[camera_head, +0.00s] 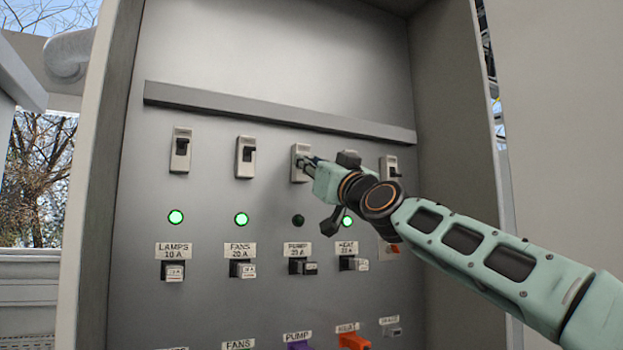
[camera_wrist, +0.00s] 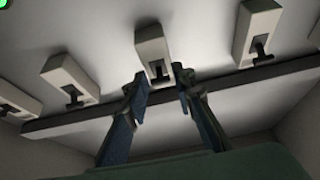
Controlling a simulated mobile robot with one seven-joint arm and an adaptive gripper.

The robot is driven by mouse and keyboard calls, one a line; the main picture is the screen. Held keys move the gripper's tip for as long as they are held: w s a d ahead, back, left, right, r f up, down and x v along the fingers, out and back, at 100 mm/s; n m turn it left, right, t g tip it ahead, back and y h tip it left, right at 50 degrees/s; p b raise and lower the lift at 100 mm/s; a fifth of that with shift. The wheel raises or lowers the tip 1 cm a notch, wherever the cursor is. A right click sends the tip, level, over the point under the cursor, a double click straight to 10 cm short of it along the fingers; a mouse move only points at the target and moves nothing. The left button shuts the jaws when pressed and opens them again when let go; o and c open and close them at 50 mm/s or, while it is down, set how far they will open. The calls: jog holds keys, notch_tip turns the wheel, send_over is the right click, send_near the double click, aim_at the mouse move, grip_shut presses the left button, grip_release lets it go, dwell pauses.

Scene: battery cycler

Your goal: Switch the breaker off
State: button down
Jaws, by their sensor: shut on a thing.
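The pump breaker (camera_head: 298,153) is a pale switch housing, third from the left in the upper row of the grey panel. My gripper (camera_head: 309,166) reaches it from the right and partly covers it. The exact finger contact is too small to see. The pump lamp (camera_head: 298,220) below is dark. The lever's exact position is hard to tell in the head view.
Other breakers stand beside it: lamps (camera_head: 181,150), fans (camera_head: 245,157) and one at the right (camera_head: 389,167). The lamps light (camera_head: 176,217) and fans light (camera_head: 241,219) glow green. A grey rail (camera_head: 270,111) runs above. The cabinet's side wall (camera_head: 455,110) bounds the right.

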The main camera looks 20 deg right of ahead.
dwell(0.3)
jog(key=c, duration=1.7)
grip_release()
jog(key=shift+o, duration=0.2)
jog(key=shift+f, duration=0.1)
jog(key=v, duration=1.2)
jog(key=shift+f, duration=0.2)
jog(key=shift+w, duration=0.15)
